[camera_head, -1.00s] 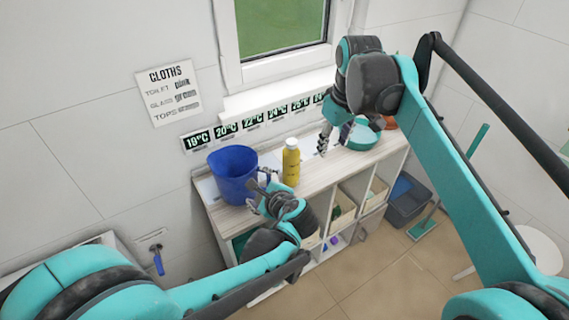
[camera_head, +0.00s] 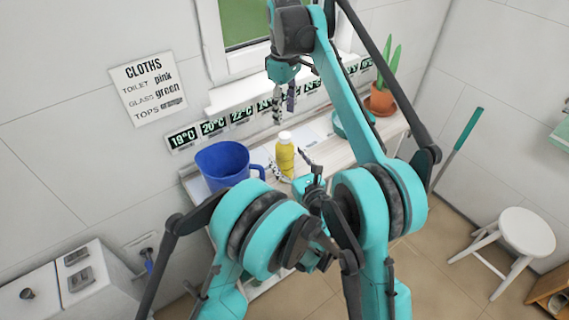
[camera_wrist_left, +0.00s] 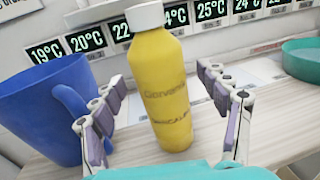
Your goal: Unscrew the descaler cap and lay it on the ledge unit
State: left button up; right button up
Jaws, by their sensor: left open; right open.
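The descaler is a yellow bottle (camera_head: 286,158) with a white cap (camera_head: 285,137), upright on the pale wooden top of the ledge unit (camera_head: 337,152). The cap is on the bottle. My left gripper (camera_head: 291,166) is open at the bottle. In the left wrist view, its fingers stand either side of the bottle (camera_wrist_left: 162,90), with visible gaps, below the white cap (camera_wrist_left: 145,15). My right gripper (camera_head: 284,102) is open above the cap, fingers pointing down and empty. My arms hide much of the unit's front.
A blue jug (camera_head: 222,165) stands just left of the bottle, its handle close to my left finger in the wrist view. A teal round dish (camera_head: 345,122) and a potted plant (camera_head: 381,100) stand to the right. The wall and window sill are behind.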

pick_arm(q)
jog(key=shift+x, duration=0.95)
